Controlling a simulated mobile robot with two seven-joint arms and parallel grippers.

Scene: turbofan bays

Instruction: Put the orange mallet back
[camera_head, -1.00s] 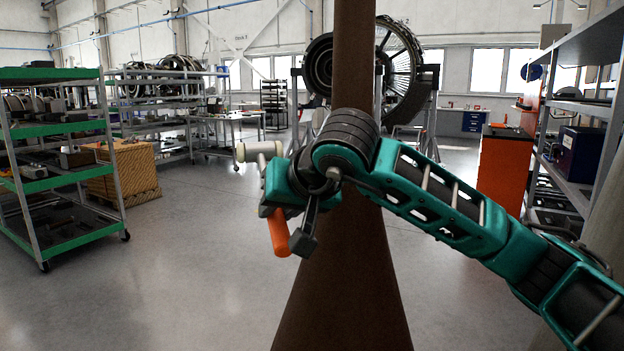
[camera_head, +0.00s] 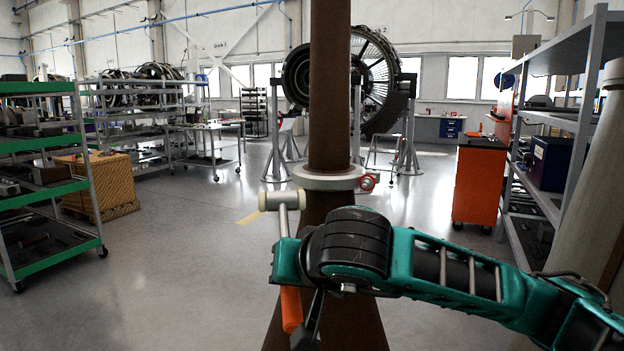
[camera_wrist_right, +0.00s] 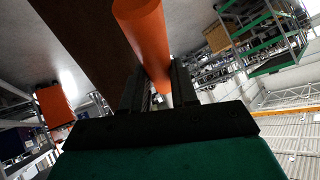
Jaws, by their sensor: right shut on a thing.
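The orange mallet has a cream cylindrical head (camera_head: 281,200), a metal shaft and an orange handle (camera_head: 291,309). It is upright with a slight tilt, head up, in front of the brown post in the head view. My right gripper (camera_head: 288,264) is shut on it. In the right wrist view the orange handle (camera_wrist_right: 145,35) runs between the two dark fingers (camera_wrist_right: 157,92). The gripper body hides the middle of the mallet in the head view. My left gripper is not in view.
An orange cabinet (camera_head: 480,183) and grey shelves (camera_head: 572,128) are right, a green-edged rack (camera_head: 60,264) left. A turbofan (camera_head: 345,80) stands behind.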

